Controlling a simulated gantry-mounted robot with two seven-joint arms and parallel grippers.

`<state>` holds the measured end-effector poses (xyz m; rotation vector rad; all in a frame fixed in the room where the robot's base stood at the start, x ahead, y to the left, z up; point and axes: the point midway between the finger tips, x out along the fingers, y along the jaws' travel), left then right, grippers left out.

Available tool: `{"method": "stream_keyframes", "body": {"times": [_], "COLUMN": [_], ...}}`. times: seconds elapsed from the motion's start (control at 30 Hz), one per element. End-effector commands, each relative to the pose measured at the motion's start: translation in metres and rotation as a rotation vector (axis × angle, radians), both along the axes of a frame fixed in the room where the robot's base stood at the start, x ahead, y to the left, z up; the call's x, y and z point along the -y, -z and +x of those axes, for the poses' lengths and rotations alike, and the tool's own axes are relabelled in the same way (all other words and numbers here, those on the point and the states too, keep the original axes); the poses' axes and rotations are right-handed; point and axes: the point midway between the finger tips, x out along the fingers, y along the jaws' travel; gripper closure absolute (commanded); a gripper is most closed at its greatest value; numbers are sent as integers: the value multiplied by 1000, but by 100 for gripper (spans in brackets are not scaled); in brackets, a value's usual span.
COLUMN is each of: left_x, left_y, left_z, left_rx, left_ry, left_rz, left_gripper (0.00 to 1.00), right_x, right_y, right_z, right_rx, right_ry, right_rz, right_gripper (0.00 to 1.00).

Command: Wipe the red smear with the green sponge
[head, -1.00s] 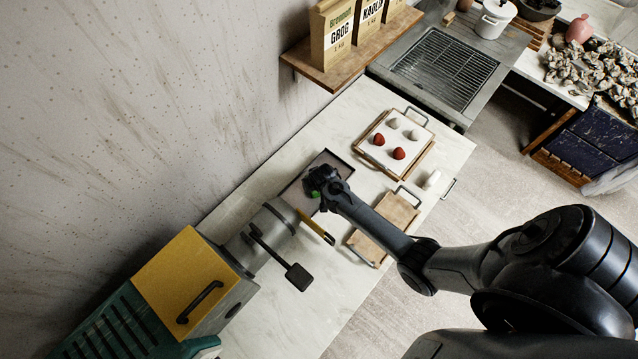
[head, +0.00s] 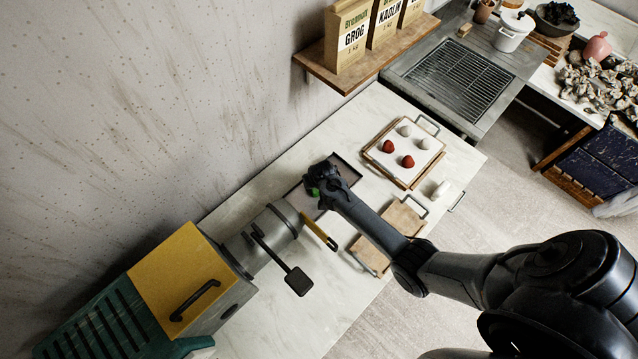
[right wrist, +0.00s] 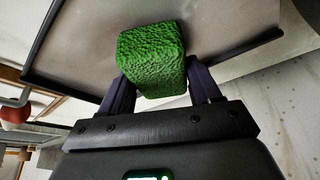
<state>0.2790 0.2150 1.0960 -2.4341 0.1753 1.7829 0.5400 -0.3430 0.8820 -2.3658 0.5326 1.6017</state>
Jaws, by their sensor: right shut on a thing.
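The green sponge (right wrist: 152,60) is held between the two fingers of my right gripper (right wrist: 155,88), which is shut on it. In the head view the right gripper (head: 322,184) is over a dark-rimmed grey tray (head: 352,162) on the counter, and only a sliver of green shows beside it. In the right wrist view the sponge is over the tray surface (right wrist: 225,22); I cannot tell whether it touches. No red smear is visible; the arm and sponge cover part of the tray. My left gripper is not in view.
A yellow and grey machine (head: 185,275) with a cylinder stands left of the tray. A white board (head: 405,150) with red and white balls lies to the right. A wooden board (head: 400,222) is nearer the front edge. A shelf (head: 365,62) with bags overhangs behind.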

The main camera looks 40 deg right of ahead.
Motion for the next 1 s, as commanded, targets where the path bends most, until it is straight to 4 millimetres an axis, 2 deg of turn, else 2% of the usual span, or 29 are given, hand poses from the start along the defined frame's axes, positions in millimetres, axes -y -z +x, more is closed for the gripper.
{"method": "stream_keyframes", "body": {"times": [0.03, 0.27, 0.8, 1.0], "left_x": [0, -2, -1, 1], "left_y": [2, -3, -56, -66], "left_z": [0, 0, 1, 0], "left_rx": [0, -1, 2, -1], "left_ry": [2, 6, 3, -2], "left_rz": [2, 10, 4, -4], "left_gripper": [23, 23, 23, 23], "right_x": [-4, -5, -3, -3], "right_y": [-3, -9, -55, -64], "right_z": [8, 9, 6, 5], "right_rx": [21, 24, 17, 13], "right_ry": [-8, -11, -7, -6], "right_rz": [1, 2, 1, 1], "right_gripper": [86, 86, 87, 87]}}
